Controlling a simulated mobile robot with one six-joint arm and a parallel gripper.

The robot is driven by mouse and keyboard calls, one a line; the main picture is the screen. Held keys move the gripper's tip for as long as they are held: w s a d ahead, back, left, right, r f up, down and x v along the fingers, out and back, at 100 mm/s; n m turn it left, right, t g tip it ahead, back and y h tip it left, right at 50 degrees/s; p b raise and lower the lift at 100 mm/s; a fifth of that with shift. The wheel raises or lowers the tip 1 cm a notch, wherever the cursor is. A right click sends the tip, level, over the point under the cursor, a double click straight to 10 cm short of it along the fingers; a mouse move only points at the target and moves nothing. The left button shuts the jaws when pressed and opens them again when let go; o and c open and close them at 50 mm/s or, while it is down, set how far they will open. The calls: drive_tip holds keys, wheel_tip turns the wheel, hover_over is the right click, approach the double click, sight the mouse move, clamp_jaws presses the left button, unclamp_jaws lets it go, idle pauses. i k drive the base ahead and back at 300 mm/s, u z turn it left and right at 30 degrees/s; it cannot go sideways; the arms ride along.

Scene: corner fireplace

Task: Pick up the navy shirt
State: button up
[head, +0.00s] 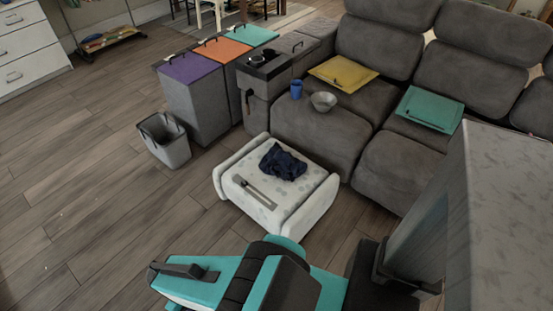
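The navy shirt (283,162) lies crumpled on top of a white patterned footstool (300,205), toward its back edge. A thin grey utensil-like item (254,190) lies on the same footstool, to the left and in front of the shirt. Teal and black parts of my own body show at the bottom of the head view, in front of the footstool. My gripper's fingertips cannot be made out in this view.
A grey sofa (310,130) stands behind the footstool, with a blue cup (296,89), a bowl (323,101), a yellow cloth (343,73) and a teal cloth (430,108). A grey bin (165,141) stands left.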

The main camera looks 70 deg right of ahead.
sight(278, 162)
drive_tip(key=z, duration=0.5)
drive_tip(key=i, duration=1.05)
drive_tip(key=z, duration=0.55)
